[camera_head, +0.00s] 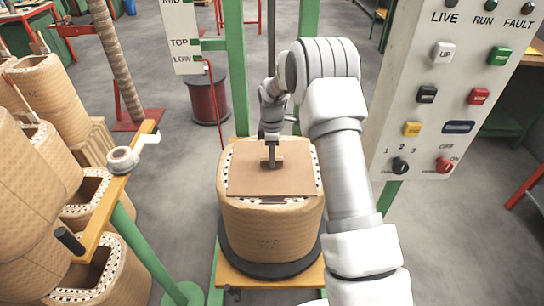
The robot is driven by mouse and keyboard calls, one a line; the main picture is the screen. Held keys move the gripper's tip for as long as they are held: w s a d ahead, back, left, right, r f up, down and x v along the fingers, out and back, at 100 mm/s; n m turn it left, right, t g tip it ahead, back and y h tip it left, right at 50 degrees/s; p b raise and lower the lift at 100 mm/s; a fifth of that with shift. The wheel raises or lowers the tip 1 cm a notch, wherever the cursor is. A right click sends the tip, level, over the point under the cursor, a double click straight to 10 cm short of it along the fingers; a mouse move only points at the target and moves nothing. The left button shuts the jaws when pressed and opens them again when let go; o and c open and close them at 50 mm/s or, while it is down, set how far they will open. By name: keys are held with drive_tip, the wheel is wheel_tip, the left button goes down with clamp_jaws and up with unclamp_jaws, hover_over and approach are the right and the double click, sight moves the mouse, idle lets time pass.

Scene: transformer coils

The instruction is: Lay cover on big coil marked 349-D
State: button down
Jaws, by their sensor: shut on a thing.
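The big coil (272,228) stands upright in the middle on a dark round base. It is wrapped in tan paper, with a rim of dark and white dots around its top. Small dark marking shows on its front, too small to read. A flat brown cover (245,183) lies at the coil's top and hides most of the opening. I cannot tell whether it touches the rim all round. My gripper (271,163) points down at the cover's middle and is shut on a small raised block there.
A control panel (450,100) with buttons stands at the right. Several tan coils (55,90) crowd the left. A yellow bar (108,200) on a green post (150,255) stands left of the big coil. A green frame (236,60) rises behind it.

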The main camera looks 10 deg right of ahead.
drive_tip(key=shift+f, duration=0.25)
drive_tip(key=c, duration=0.6)
unclamp_jaws()
wheel_tip(320, 180, up, 18)
drive_tip(key=p, duration=0.2)
drive_tip(key=shift+f, duration=0.2)
